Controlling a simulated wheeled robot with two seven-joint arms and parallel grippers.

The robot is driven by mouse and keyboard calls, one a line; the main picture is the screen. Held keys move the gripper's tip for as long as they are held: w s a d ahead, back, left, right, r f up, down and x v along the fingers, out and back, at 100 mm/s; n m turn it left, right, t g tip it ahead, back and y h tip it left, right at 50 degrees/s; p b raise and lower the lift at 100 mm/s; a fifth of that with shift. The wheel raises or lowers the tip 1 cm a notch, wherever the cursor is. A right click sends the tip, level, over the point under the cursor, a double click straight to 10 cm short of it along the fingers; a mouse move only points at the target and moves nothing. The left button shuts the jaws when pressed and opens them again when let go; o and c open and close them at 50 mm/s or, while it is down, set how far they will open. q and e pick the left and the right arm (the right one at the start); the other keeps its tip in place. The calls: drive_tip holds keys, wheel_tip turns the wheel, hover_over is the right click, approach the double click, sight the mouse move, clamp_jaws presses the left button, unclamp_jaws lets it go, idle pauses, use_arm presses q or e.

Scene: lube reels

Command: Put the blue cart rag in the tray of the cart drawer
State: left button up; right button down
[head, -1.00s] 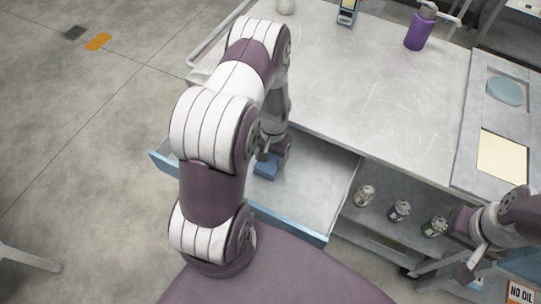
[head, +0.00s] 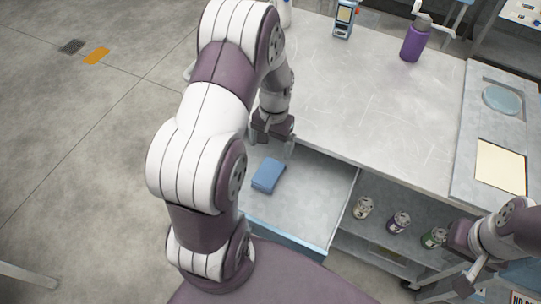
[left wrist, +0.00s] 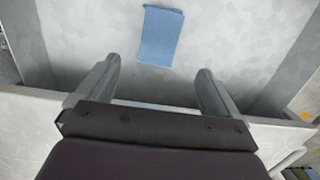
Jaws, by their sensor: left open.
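The blue cart rag (head: 268,176) is a folded blue block lying flat on the floor of the open cart drawer's tray (head: 310,193). It also shows in the left wrist view (left wrist: 160,36), with bare grey tray floor around it. My left gripper (head: 272,146) is open and empty above the back of the drawer, apart from the rag. In the left wrist view its two fingers (left wrist: 154,88) stand wide apart with nothing between them. My right gripper (head: 462,286) is at the lower right by the cart's shelf; its fingertips are too unclear to judge.
The cart's worktop (head: 370,100) is mostly bare, with a purple bottle (head: 415,42) and a blue device (head: 345,20) at the back. My left arm hides the drawer's left side.

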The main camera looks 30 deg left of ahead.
use_arm(q)
drive_tip(key=s+d+r+m+t, duration=0.1)
drive_tip(key=s+d+r+t, duration=0.1)
drive_tip(key=s+d+r, duration=0.6)
wheel_tip(320, 180, up, 2)
drive_tip(key=shift+d+t, duration=0.4)
drive_tip(key=shift+d, duration=0.55)
